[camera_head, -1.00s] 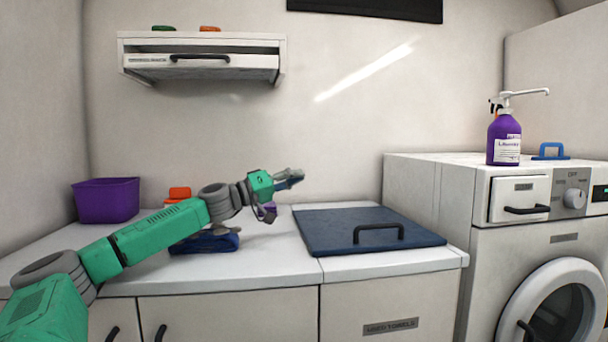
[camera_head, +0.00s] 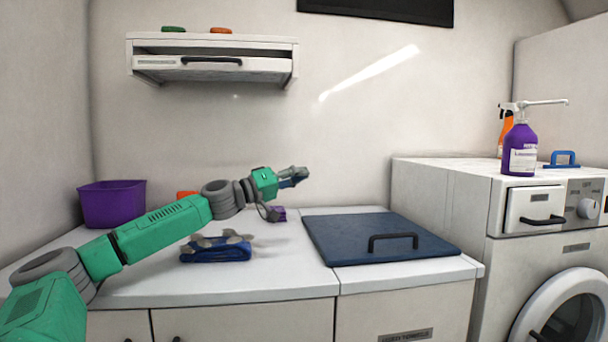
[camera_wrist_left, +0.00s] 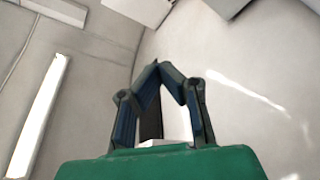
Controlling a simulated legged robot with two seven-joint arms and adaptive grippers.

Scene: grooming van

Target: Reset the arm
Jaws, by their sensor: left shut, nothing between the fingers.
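My green left arm comes in from the left in the head view and reaches over the counter. Its left gripper (camera_head: 296,178) is held in the air in front of the back wall, above the counter and left of the dark blue lid. In the left wrist view the left gripper's fingers (camera_wrist_left: 160,72) meet at their tips, with nothing between them. My right gripper does not show.
The blue lid (camera_head: 375,235) has a black handle. A purple pump bottle (camera_head: 519,150) stands on the washer (camera_head: 440,200). A drawer shelf (camera_head: 210,60) hangs above.

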